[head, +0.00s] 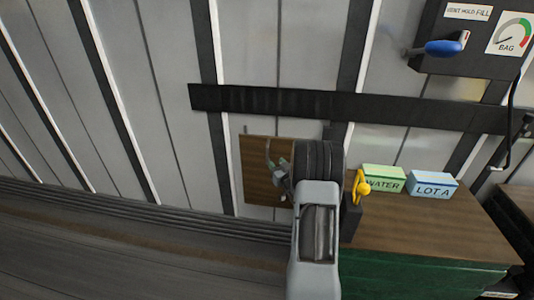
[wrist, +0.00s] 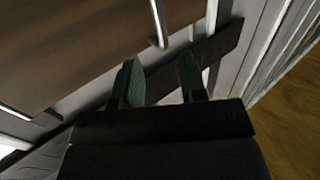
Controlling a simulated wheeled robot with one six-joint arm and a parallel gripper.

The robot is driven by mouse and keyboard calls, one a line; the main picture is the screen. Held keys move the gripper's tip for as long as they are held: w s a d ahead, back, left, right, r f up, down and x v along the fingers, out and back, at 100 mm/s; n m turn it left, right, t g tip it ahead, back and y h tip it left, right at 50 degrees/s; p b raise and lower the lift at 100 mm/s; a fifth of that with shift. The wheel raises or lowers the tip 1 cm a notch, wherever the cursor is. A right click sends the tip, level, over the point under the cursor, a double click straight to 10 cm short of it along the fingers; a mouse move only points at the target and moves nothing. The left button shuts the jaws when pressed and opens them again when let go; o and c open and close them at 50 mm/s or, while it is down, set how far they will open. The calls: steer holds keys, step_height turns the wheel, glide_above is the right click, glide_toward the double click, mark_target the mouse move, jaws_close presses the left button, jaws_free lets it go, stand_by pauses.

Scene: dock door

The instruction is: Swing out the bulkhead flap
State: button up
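The bulkhead flap is a brown wood-grain panel (head: 258,187) on the grey ribbed wall in the head view, partly hidden by my arm. In the wrist view the brown panel (wrist: 75,45) fills the upper left. A thin metal handle (wrist: 157,22) stands in front of it, its lower end just beyond the fingertips and roughly in line with the gap. My gripper (wrist: 160,75) is open, its two green fingers apart with nothing between them. In the head view my gripper (head: 278,170) is small and close in front of the panel; contact with the handle cannot be told.
A dark rail (head: 410,110) crosses the wall above the flap. A dark box with a blue handle (head: 443,48) is at upper right. Floor at left is clear.

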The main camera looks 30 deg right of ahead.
mark_target(267, 162)
steer(key=w, duration=0.3)
steer(key=w+d, duration=0.1)
steer(key=w, duration=0.5)
steer(key=shift+w+d, duration=0.15)
steer(key=shift+d, duration=0.15)
jaws_close()
